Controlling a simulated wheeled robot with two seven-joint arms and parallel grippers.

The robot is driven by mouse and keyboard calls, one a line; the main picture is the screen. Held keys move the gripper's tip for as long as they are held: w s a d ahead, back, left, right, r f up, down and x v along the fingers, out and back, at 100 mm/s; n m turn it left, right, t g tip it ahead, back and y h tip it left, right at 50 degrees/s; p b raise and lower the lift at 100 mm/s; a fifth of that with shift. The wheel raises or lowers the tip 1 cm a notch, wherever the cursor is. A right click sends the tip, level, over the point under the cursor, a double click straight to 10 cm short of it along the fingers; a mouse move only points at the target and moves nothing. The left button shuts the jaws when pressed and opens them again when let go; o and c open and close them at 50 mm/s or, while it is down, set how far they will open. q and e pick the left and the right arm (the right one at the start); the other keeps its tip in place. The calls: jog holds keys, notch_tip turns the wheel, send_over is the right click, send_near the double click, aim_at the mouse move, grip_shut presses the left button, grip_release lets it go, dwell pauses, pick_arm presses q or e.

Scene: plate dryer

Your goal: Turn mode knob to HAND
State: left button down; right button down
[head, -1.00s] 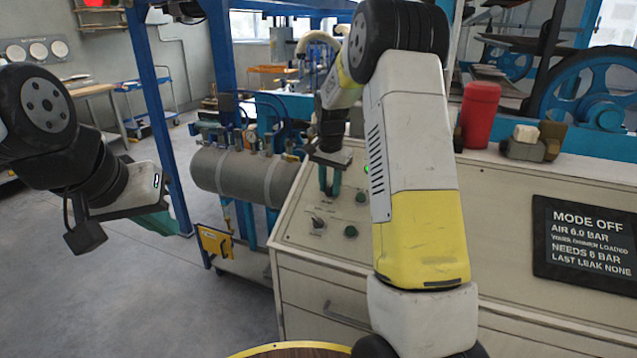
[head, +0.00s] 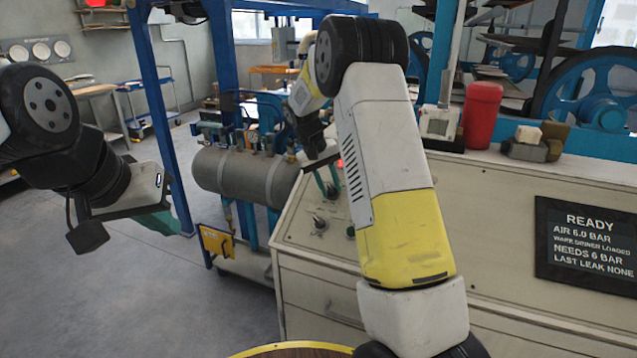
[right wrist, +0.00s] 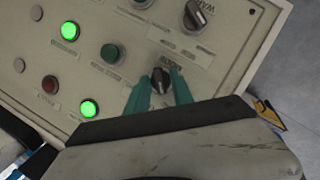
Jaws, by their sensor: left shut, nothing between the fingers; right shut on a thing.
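The mode knob (right wrist: 159,80) is a small dark knob on the pale control panel (right wrist: 120,20), its label partly readable in the right wrist view. The two teal fingers of my right gripper (right wrist: 161,92) stand on either side of it, shut on the knob. In the head view my right gripper (head: 328,186) reaches down to the panel top, and my arm hides part of the panel. The words around the knob are too small to read. My left gripper (head: 178,219) is shut and empty, off to the left, away from the panel.
A second knob (right wrist: 196,15) and green-lit lamps (right wrist: 88,108) are near the fingers. The dark display (head: 590,242) reads READY, air 6.0 bar. A red cylinder (head: 482,115) stands on the cabinet. A grey tank (head: 240,174) is behind the panel on the left.

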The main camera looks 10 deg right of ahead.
jog(key=shift+n, duration=0.5)
jog(key=c, duration=1.4)
grip_release()
jog(key=shift+c, duration=0.2)
jog(key=v, duration=0.7)
jog(key=shift+a+r, duration=0.3)
jog(key=shift+r, duration=0.05)
